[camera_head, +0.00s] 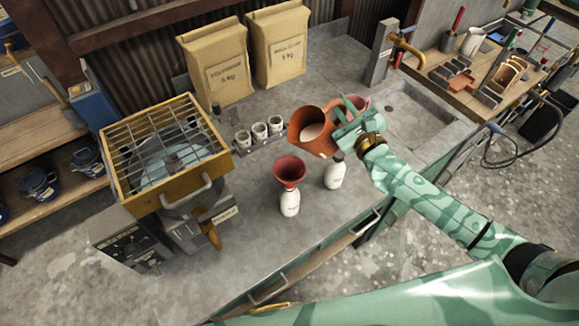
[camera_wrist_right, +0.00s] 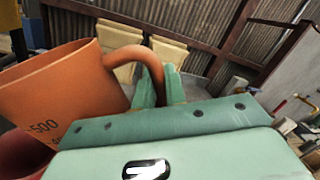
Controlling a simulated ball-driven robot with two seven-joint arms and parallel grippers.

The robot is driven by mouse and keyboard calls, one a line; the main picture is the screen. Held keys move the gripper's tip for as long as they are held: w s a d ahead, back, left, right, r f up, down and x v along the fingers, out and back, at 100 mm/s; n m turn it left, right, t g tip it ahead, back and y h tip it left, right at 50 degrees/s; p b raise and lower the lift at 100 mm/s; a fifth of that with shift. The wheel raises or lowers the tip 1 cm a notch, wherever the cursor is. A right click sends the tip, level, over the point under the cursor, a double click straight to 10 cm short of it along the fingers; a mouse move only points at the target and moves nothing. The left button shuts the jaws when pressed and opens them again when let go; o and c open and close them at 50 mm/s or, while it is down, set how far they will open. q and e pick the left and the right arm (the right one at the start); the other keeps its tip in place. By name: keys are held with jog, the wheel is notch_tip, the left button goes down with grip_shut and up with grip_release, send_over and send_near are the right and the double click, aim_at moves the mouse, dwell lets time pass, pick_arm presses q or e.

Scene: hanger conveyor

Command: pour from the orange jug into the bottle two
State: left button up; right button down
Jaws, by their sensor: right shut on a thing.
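The orange jug (camera_head: 304,127) is held above the bench by its handle, tilted a little, with pale contents showing inside. My right gripper (camera_head: 343,122) is shut on the handle; in the right wrist view its fingers (camera_wrist_right: 160,88) close around the handle of the jug (camera_wrist_right: 60,92). A white bottle (camera_head: 289,203) stands upright with a red funnel (camera_head: 289,170) in its neck. A second white bottle with a dark top (camera_head: 335,172) stands just right of it, below the jug. I cannot read which bottle is two. My left gripper is not in view.
A sieve machine with a yellow grid frame (camera_head: 221,158) stands on the left. Several small white cups (camera_head: 259,131) stand behind the bottles. Two paper sacks (camera_head: 222,62) are at the back. A reddish vessel (camera_head: 361,101) is partly hidden behind my gripper. A sink (camera_head: 405,118) lies right.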

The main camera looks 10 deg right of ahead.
aim_at(329, 111)
jog(key=shift+s+a+r+n+p, duration=0.1)
jog(key=shift+a+r+n+p, duration=0.1)
jog(key=shift+r+n, duration=0.3)
jog(key=shift+a+r+n+p, duration=0.1)
jog(key=shift+r+n+p, duration=0.05)
jog(key=shift+n, duration=0.55)
dwell(0.8)
jog(key=shift+s+a+r+n+y, duration=0.1)
jog(key=shift+a+r+n+y, duration=0.1)
jog(key=shift+n, duration=0.35)
jog(key=shift+s+a+r+n+y, duration=0.1)
jog(key=shift+a+r+n+y, duration=0.1)
jog(key=shift+n, duration=0.35)
dwell(0.5)
jog(key=shift+s+a+n+y+p, duration=0.15)
jog(key=shift+a+n+p, duration=0.2)
jog(key=shift+n, duration=0.35)
jog(key=shift+s+a+n+y+p, duration=0.15)
jog(key=shift+a+n, duration=0.25)
jog(key=shift+n, duration=0.3)
dwell(0.7)
jog(key=shift+s+a+f+n+y, duration=0.1)
jog(key=shift+s+a+n+y, duration=0.1)
jog(key=shift+a+n, duration=0.3)
jog(key=shift+s+a+n+y, duration=0.2)
jog(key=shift+a+n, duration=0.1)
jog(key=shift+n, duration=0.4)
dwell(1.1)
